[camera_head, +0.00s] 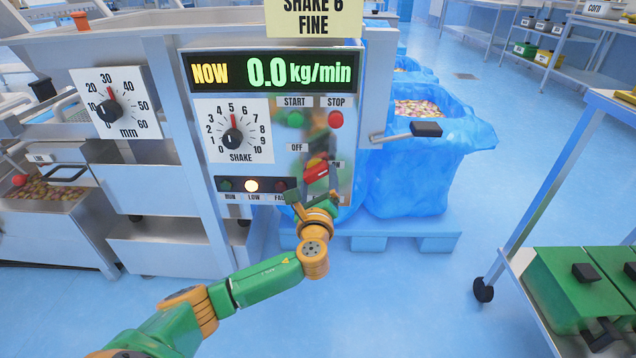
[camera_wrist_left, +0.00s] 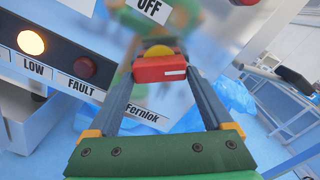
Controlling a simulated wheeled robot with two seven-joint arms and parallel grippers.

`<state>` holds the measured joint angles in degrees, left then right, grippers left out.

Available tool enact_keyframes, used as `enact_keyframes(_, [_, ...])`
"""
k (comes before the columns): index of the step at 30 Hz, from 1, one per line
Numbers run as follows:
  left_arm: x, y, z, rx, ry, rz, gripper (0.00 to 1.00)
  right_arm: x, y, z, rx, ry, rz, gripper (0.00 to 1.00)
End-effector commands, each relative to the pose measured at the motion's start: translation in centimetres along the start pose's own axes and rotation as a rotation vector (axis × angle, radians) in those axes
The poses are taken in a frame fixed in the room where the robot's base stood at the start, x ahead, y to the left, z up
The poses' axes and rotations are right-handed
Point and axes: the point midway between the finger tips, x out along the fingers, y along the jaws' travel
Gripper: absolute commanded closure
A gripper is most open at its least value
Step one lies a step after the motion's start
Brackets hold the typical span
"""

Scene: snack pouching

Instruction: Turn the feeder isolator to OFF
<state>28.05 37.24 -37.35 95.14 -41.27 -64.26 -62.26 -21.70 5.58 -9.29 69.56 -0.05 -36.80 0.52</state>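The feeder isolator (camera_head: 317,171) is a red handle on a yellow base, low on the right of the control panel (camera_head: 272,178). Its handle slants up to the right, toward the partly visible ON label. The OFF label (camera_head: 297,147) is at its upper left. My left gripper (camera_head: 312,198) is just below and in front of the handle. In the left wrist view the red handle (camera_wrist_left: 160,69) lies crosswise between the spread fingertips, a white mark at its right end. I see no clear grip on it. My right gripper is out of view.
The panel has a green START button (camera_head: 295,119), red STOP button (camera_head: 336,119), SHAKE dial (camera_head: 233,138) and lit LOW lamp (camera_head: 252,186). The display reads 0.0 kg/min. A black-ended lever (camera_head: 426,129) juts out before a blue-lined bin (camera_head: 455,150).

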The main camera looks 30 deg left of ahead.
Motion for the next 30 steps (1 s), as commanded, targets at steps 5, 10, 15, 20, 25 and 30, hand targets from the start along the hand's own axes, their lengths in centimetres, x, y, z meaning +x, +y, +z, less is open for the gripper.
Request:
enact_keyframes(5, [-0.02,0.02,-0.03,0.0,0.001,0.001,0.68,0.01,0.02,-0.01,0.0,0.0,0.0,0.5])
enact_keyframes(10, [-0.03,0.04,-0.07,-0.005,0.001,0.001,0.76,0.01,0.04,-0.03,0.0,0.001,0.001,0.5])
enact_keyframes(15, [-0.02,0.02,-0.06,-0.048,0.001,0.002,0.76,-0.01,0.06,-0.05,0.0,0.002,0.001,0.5])
enact_keyframes(20, [-0.04,-0.04,-0.11,-0.142,0.002,0.003,0.76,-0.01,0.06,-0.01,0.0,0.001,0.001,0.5])
enact_keyframes(25, [-0.04,-0.12,-0.11,-0.289,0.002,0.003,0.76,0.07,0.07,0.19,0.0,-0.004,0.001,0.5])
enact_keyframes(30, [-0.05,-0.25,-0.1,-0.451,0.002,0.003,0.76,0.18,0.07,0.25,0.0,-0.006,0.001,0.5])
